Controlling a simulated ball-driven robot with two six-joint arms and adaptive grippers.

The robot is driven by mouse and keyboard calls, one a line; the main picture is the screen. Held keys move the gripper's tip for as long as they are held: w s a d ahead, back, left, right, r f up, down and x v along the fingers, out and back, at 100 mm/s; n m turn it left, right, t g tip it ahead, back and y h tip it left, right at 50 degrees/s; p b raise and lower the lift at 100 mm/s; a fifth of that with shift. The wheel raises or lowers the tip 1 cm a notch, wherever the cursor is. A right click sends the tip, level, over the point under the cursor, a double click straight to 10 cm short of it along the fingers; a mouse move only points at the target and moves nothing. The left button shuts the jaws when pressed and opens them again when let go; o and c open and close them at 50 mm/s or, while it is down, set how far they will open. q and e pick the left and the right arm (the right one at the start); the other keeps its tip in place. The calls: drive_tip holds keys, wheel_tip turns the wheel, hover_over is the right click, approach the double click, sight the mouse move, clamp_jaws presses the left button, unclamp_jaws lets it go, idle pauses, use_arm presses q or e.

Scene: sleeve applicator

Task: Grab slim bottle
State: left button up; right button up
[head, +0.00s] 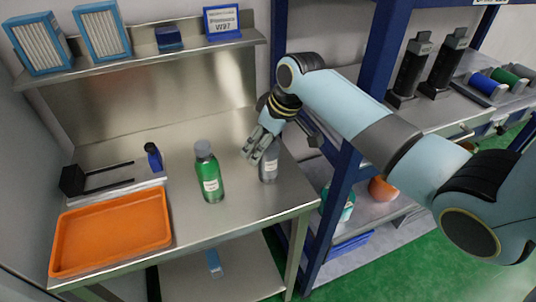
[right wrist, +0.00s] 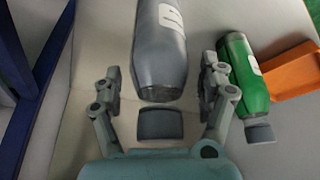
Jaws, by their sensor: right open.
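A slim grey bottle (head: 270,168) with a white label stands upright near the right edge of the steel table, partly hidden by my right gripper (head: 258,148). In the right wrist view the grey bottle (right wrist: 160,48) lies between the two spread fingers of my right gripper (right wrist: 161,82), with a visible gap on each side. Its dark cap (right wrist: 160,125) points toward the gripper's palm. A green bottle (head: 209,174) with a white label and grey cap stands to the left; it also shows in the right wrist view (right wrist: 243,75). My left gripper is out of view.
An orange tray (head: 112,232) lies at the table's front left. A small blue bottle (head: 154,158) and a black forked holder (head: 73,180) are behind it. A blue rack post (head: 345,165) stands close to the right of the table.

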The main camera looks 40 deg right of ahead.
drive_tip(key=c, duration=1.6)
drive_tip(key=shift+o, duration=0.2)
